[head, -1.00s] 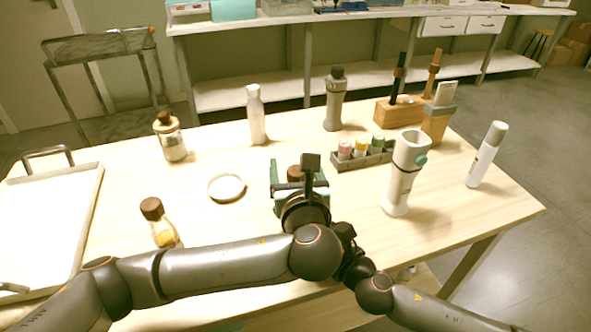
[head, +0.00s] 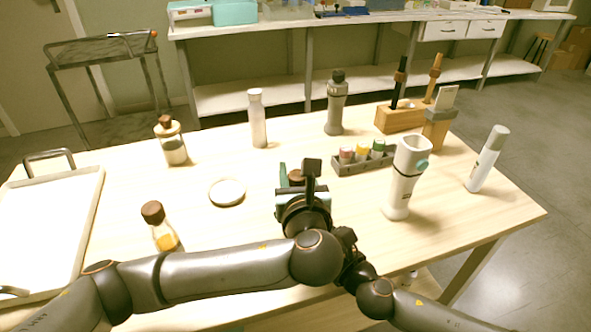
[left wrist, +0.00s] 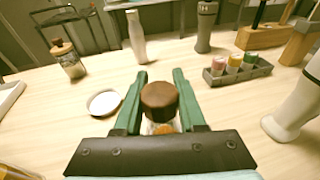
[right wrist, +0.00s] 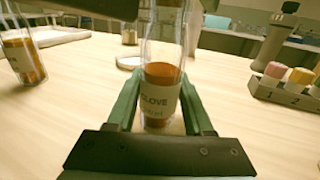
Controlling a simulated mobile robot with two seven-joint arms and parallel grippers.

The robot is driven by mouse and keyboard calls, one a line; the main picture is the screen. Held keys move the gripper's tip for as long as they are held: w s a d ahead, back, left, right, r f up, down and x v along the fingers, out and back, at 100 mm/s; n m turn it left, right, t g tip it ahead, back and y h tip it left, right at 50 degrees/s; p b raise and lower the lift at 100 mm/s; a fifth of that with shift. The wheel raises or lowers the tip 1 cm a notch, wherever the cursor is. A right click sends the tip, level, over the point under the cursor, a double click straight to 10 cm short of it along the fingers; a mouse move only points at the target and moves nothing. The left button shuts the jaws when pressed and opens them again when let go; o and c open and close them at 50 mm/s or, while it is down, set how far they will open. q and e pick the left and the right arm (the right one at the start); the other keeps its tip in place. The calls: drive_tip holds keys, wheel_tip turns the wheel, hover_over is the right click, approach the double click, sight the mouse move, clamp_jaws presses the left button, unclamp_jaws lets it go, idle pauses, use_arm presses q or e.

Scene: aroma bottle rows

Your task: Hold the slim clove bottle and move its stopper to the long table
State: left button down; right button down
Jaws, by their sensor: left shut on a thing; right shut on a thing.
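The slim clove bottle (right wrist: 160,95) is clear glass with a brown-orange filling and a label reading CLOVE; it stands upright in the right wrist view. My right gripper (right wrist: 160,100) is shut around its body. The brown stopper (left wrist: 159,97) sits at the bottle's top, between the green fingers of my left gripper (left wrist: 160,85), which are shut on it. In the head view the stopper (head: 296,177) shows behind my left gripper (head: 300,180). The right gripper and most of the bottle are hidden there. Whether the stopper is seated or loosened I cannot tell.
On the pale wooden table (head: 330,225) stand a corked amber bottle (head: 161,228), a corked jar (head: 171,142), a white dish (head: 227,191), a rack of small vials (head: 362,160) and a white-grey holder (head: 404,180). A tray (head: 45,235) lies left. Bare tabletop surrounds the dish.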

use_arm(q)
drive_tip(key=shift+r, duration=0.2)
idle(0.5)
drive_tip(key=shift+r, duration=0.9)
drive_tip(key=shift+r, duration=0.15)
use_arm(e)
drive_tip(key=shift+c, duration=1)
unclamp_jaws()
use_arm(q)
wheel_tip(320, 180, up, 4)
drive_tip(key=shift+f, duration=0.15)
use_arm(e)
drive_tip(key=shift+s+d, duration=0.1)
